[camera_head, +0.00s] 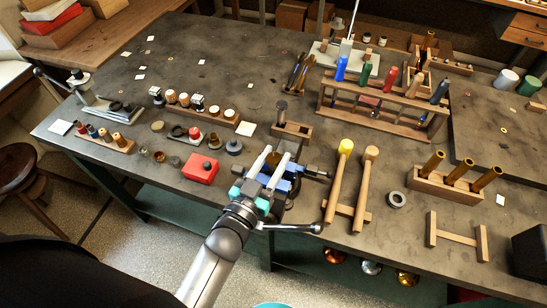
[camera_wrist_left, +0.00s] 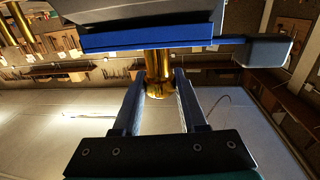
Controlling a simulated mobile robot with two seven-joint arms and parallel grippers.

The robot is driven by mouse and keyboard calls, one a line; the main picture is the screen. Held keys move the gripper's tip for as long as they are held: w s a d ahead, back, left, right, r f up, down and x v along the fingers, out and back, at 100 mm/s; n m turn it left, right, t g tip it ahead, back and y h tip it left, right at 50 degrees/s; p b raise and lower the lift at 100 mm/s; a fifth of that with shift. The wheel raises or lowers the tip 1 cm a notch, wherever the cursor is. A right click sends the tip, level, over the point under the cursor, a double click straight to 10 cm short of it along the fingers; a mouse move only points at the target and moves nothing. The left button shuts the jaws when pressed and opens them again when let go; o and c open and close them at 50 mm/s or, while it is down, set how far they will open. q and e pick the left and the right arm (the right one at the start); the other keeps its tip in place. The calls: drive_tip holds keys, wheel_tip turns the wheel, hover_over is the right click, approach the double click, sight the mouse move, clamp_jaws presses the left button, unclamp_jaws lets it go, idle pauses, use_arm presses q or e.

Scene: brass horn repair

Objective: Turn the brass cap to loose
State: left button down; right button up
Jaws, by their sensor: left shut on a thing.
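The brass cap (camera_wrist_left: 159,88) shows in the left wrist view at the end of a brass tube (camera_wrist_left: 158,62) that comes out of a blue-jawed vise (camera_wrist_left: 148,38). My left gripper (camera_wrist_left: 161,80) is shut on the cap, with one finger on each side of it. In the head view, my left gripper (camera_head: 270,160) reaches in over the vise (camera_head: 292,170) near the bench's front edge. The cap there is a small dark brass patch (camera_head: 272,159) between the pale fingers, mostly hidden. The cap's turn angle cannot be told. My right gripper is not in view.
A red box (camera_head: 200,168) stands left of the gripper. Two mallets (camera_head: 352,185) lean on a wooden rest to the right, near a block with brass tubes (camera_head: 455,185). A tool rack (camera_head: 385,105) stands behind.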

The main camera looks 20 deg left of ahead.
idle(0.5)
use_arm(q)
drive_tip(key=shift+c, duration=2.2)
unclamp_jaws()
drive_tip(key=shift+s, duration=0.1)
drive_tip(key=s+a+b, duration=0.2)
drive_tip(key=s, duration=1.3)
